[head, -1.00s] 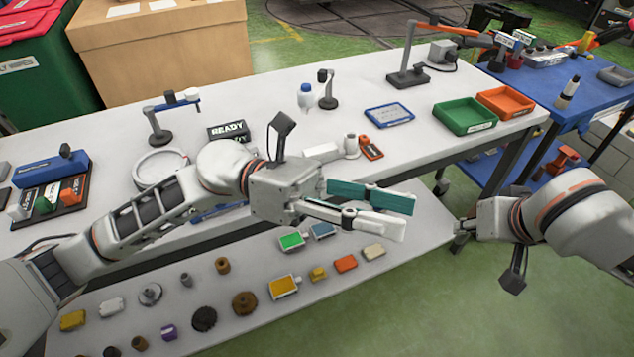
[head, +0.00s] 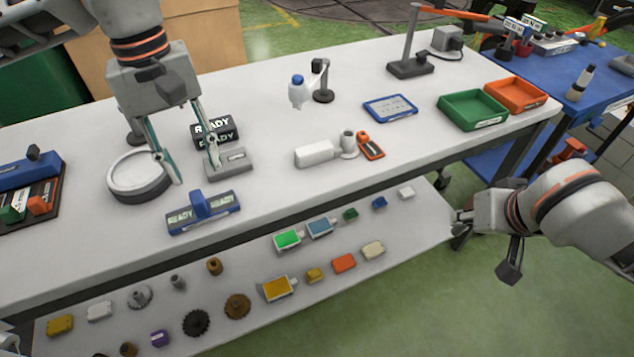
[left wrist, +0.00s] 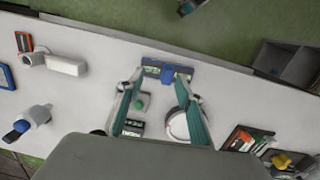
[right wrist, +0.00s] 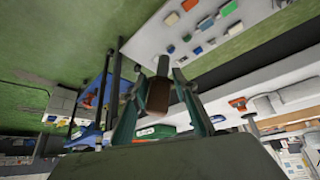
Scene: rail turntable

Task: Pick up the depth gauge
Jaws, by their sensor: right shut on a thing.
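A blue bar with an upright blue block at its middle, which looks like the depth gauge (head: 203,212), lies near the bench's front edge. Its plates read READY. It also shows in the left wrist view (left wrist: 169,72), just beyond the fingertips. My left gripper (head: 195,173) points down, open and empty, above the bench behind the bar and apart from it. My right gripper (right wrist: 165,97) is shut on a brown block (right wrist: 159,94), away from the bench at right. In the head view the right fingers are small and that block is unclear.
A round white dish (head: 139,178) stands left of my left gripper. A grey block (head: 230,163) and a black READY display (head: 212,130) are close to its right finger. A white box (head: 314,152) stands farther right. The shelf below holds several small parts.

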